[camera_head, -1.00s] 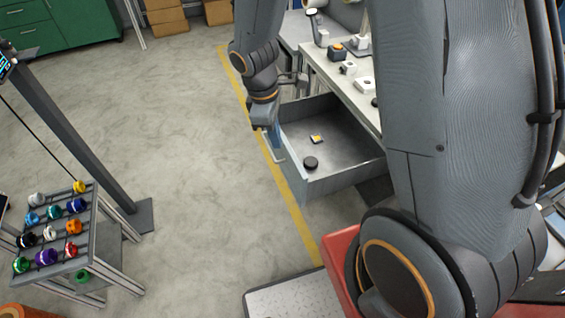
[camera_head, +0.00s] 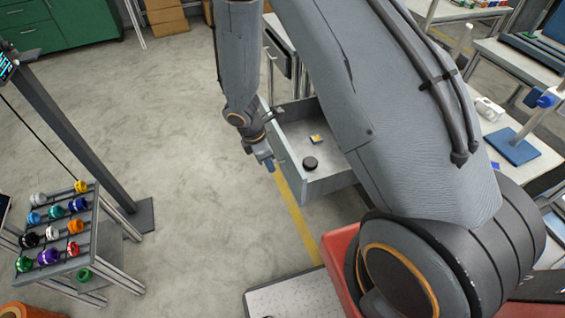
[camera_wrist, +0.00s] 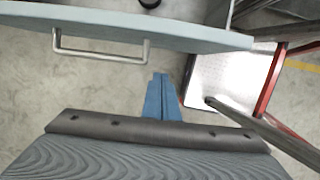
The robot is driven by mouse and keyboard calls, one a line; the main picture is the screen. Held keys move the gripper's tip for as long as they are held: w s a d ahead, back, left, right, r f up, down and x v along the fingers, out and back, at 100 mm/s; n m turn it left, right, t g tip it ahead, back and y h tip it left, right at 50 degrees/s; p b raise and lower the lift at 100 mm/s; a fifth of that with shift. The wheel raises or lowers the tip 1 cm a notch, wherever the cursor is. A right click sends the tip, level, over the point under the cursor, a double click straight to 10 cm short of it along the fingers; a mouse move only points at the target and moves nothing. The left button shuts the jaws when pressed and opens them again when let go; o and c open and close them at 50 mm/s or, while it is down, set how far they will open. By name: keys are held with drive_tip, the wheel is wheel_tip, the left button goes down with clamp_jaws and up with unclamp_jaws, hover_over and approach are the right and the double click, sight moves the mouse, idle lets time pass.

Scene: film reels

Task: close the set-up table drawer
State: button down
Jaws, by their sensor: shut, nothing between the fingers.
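The set-up table drawer (camera_head: 322,182) stands pulled out from the table, with a black round piece (camera_head: 310,163) and a small orange-and-white item (camera_head: 316,139) inside. My gripper (camera_head: 269,164) is shut and empty, just outside the drawer front near its outer face. In the wrist view the drawer front (camera_wrist: 190,35) crosses the top with its silver handle (camera_wrist: 100,53). My gripper's blue fingers (camera_wrist: 162,80) are together, to the right of the handle and apart from it. My arm hides much of the table in the head view.
A rack of coloured spools (camera_head: 90,245) stands at the lower left beside a dark post (camera_head: 85,130). A green cabinet (camera_head: 60,30) is at the back left. The floor left of the drawer is clear. Benches stand at the right.

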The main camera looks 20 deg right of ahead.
drive_tip(key=shift+w+d+f+p, duration=0.1)
drive_tip(key=shift+d+f+p, duration=0.2)
drive_tip(key=shift+d, duration=0.45)
drive_tip(key=shift+w+d+f+p, duration=0.1)
drive_tip(key=shift+d+f+p, duration=0.2)
drive_tip(key=shift+d, duration=0.45)
drive_tip(key=shift+d+f+p, duration=0.25)
drive_tip(key=shift+d+p, duration=0.05)
drive_tip(key=shift+d, duration=0.45)
